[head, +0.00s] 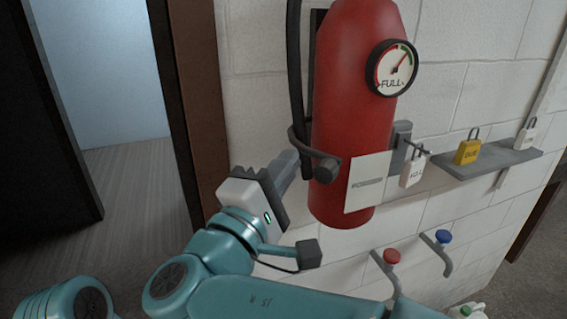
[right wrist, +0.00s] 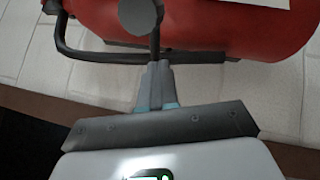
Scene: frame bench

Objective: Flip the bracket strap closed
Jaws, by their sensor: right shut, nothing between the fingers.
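A red fire extinguisher (head: 352,110) stands upright against the wall in a dark bracket (head: 313,50). The dark bracket strap (head: 300,146) curves from the extinguisher's left side to a round knob (head: 327,169) in front of its lower body. In the right wrist view the strap (right wrist: 95,57) runs across the fingertips, with the knob (right wrist: 140,16) beyond them. My right gripper (head: 290,158) is shut and empty, its tips (right wrist: 158,68) at or very near the strap. I cannot tell whether they touch, nor whether the strap is latched. My left gripper is out of view.
A white tag (head: 368,182) hangs on the extinguisher's front. To the right are a padlock (head: 412,172) on a hook and a grey shelf (head: 490,160) with a yellow padlock (head: 467,150). A door opening lies left.

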